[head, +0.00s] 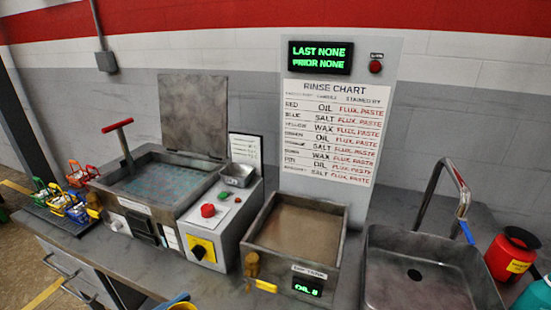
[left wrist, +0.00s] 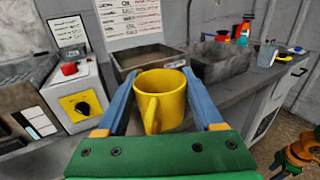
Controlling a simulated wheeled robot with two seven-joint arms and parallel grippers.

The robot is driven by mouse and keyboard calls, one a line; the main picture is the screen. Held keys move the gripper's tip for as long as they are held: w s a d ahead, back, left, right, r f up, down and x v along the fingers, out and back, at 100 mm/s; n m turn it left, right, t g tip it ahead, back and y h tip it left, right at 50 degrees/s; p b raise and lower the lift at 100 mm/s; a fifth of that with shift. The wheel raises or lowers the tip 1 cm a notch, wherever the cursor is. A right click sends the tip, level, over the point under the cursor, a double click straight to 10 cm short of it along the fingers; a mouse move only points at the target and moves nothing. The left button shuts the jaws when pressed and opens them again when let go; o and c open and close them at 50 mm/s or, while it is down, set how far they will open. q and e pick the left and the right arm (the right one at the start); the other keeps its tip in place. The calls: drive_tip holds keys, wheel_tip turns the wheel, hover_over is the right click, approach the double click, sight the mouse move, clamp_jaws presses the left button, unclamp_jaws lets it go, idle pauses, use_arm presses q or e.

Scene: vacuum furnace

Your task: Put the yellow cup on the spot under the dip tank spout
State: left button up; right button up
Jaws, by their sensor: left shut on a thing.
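The yellow cup (left wrist: 160,97) is upright with its open top showing in the left wrist view, its handle towards the camera. My left gripper (left wrist: 165,100) is shut on the cup, with a blue finger on each side. In the head view only a bit of the cup and gripper shows at the bottom edge. The dip tank (head: 338,215) is a grey open box of brown liquid with a green display. Its brass spout (head: 252,265) with a yellow lever is on the front left. The cup is in front of and left of the spout. I cannot make out the spot under it.
A control box (head: 215,225) with a red button and yellow switch stands left of the tank. A sink (head: 415,285) with a curved tap and a red canister (head: 510,254) are to the right. Several small coloured carriers (head: 75,205) sit far left. The counter front strip is clear.

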sight(193, 308)
use_arm(q)
drive_tip(key=shift+s+a+m+g+h, duration=0.6)
drive_tip(key=shift+s+m+g+h, duration=0.1)
drive_tip(key=shift+g, duration=0.1)
drive_tip(key=shift+d, duration=0.25)
drive_tip(key=w+n+t+y, duration=0.1)
drive_tip(key=w+d+n+t+y, duration=0.1)
drive_tip(key=shift+w+d+r+t, duration=0.1)
drive_tip(key=shift+d+r+t, duration=0.15)
drive_tip(key=shift+r+t, duration=0.05)
drive_tip(key=shift+w+d+n+t+y, duration=0.2)
drive_tip(key=shift+w+n+t+y, duration=0.15)
drive_tip(key=shift+n+t+y, duration=0.45)
drive_tip(key=shift+w+f+n+y, duration=0.15)
drive_tip(key=shift+w+n+y, duration=0.2)
drive_tip(key=shift+y, duration=0.35)
drive_tip(key=n+y, duration=0.1)
drive_tip(key=f+t+y, duration=0.1)
drive_tip(key=n+t+y, duration=0.1)
drive_tip(key=shift+w+a+f+n, duration=0.2)
drive_tip(key=shift+w+f+n, duration=0.05)
drive_tip(key=shift+w+n, duration=0.1)
drive_tip(key=shift+s+f+n+t+y, duration=0.2)
drive_tip(key=shift+f+n+y, duration=0.2)
drive_tip(key=shift+f+y, duration=0.3)
drive_tip(key=shift+s+f+n+t+y, duration=0.2)
drive_tip(key=shift+f+n+y, duration=0.25)
drive_tip(key=shift+y, duration=0.45)
